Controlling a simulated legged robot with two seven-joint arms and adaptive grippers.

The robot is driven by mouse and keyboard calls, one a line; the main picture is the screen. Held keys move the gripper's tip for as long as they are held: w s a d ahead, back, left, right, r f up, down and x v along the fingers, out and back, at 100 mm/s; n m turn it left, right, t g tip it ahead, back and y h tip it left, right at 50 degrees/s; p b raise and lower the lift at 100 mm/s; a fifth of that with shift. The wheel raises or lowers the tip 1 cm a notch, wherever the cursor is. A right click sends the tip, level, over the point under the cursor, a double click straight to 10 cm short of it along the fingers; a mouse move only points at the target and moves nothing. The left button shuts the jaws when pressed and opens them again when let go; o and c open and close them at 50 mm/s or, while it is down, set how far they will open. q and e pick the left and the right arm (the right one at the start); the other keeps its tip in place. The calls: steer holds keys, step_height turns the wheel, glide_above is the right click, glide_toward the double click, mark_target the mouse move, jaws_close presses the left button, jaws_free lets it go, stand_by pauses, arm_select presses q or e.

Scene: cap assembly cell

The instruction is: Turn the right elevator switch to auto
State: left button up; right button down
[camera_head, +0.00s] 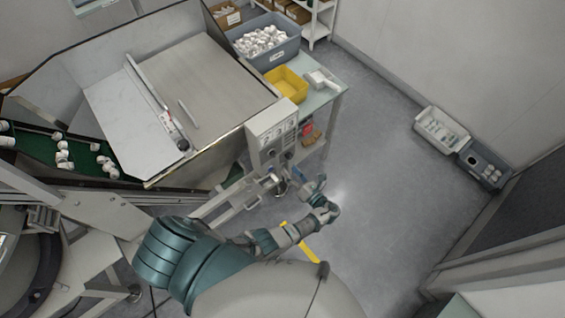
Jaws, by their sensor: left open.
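A grey control box (271,131) stands at the front corner of the large metal hopper. Its face carries several small dials and switches, too small here to tell which is the right elevator switch or how it is set. My left arm reaches up from the bottom of the picture and bends back at the wrist. My left gripper (281,185) is open, just below the control box and close to its lower part. I cannot tell whether it touches anything. My right gripper is not in view.
The hopper (215,75) fills the upper left, with a green belt (35,148) carrying white caps beside it. A yellow bin (287,82) and a grey bin of white parts (263,40) are behind the box.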

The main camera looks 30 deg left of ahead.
arm_select(q)
steer(key=v, duration=0.3)
steer(key=shift+d, duration=0.1)
stand_by(0.4)
steer(key=s+a+f+n+g+h, duration=0.1)
steer(key=s+f+n+h, duration=0.15)
steer(key=s+f, duration=0.45)
steer(key=s+a+f+n+g+h, duration=0.2)
steer(key=s+f+h, duration=0.15)
steer(key=f, duration=0.65)
steer(key=s+a+f+n+g+h, duration=0.1)
steer(key=s+f+n+h, duration=0.1)
steer(key=s+f, duration=0.55)
steer(key=s+f+n+g+h, duration=0.1)
steer(key=s+f+n+h, duration=0.3)
steer(key=s+n, duration=0.6)
steer(key=s+a+f+n+g+h, duration=0.1)
steer(key=s+f+n+h, duration=0.3)
steer(key=s+f+n, duration=0.5)
steer(key=s+n, duration=0.1)
steer(key=s, duration=0.4)
steer(key=shift+s+a+f+h, duration=0.15)
steer(key=shift+a+f+h, duration=0.05)
steer(key=shift+a+h, duration=0.15)
